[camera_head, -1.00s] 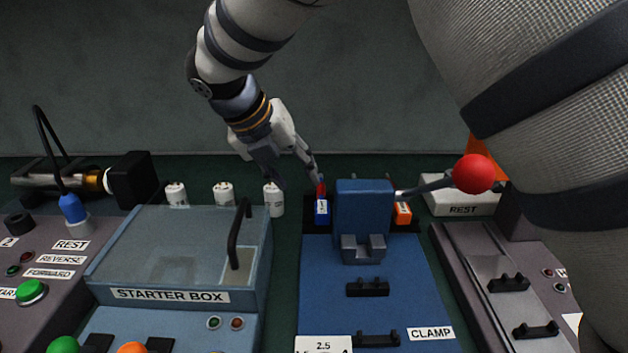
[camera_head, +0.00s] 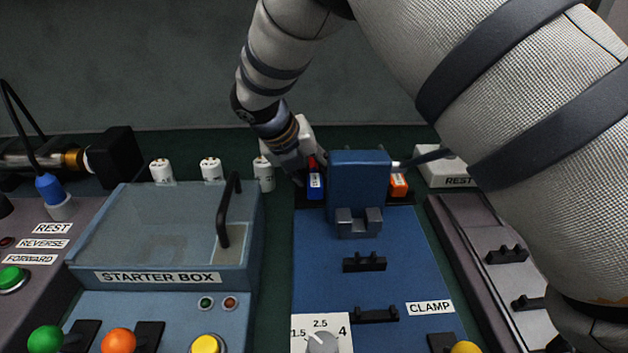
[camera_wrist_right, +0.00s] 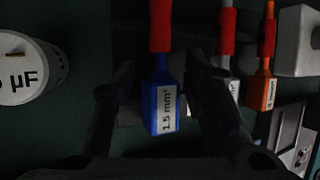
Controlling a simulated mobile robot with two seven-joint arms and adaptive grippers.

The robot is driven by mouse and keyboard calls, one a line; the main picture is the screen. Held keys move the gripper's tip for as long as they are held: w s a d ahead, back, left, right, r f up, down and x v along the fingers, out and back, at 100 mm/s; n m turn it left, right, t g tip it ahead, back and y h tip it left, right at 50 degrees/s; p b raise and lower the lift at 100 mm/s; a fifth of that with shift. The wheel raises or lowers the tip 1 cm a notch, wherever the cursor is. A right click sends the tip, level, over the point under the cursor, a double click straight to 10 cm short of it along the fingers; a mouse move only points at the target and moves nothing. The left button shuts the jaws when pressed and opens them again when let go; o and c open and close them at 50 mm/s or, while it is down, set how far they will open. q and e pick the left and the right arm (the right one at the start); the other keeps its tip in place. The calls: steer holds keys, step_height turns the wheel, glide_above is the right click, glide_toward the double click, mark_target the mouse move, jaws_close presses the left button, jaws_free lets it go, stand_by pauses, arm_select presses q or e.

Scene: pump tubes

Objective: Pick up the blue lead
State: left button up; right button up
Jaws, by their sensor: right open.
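The blue lead (camera_head: 315,185) stands behind the blue clamp, at its left. Its blue body has a white label, and its upper part is red. In the right wrist view the blue lead (camera_wrist_right: 163,112) is labelled 1.5 mm² and lies between my two dark fingers. My right gripper (camera_head: 306,172) is at the lead, with its fingers partly hidden. In the wrist view the gripper (camera_wrist_right: 158,95) is open, one finger on each side of the lead, with no clear grip on it. My left gripper is not in view.
The blue clamp block (camera_head: 358,185) stands close at the right. An orange lead (camera_head: 398,185) is beyond it, and a grey-white lead (camera_wrist_right: 229,80) shows between them in the wrist view. A white cylinder (camera_head: 264,175) stands left. The starter box (camera_head: 160,278) is at front left.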

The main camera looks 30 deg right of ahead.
jaws_close()
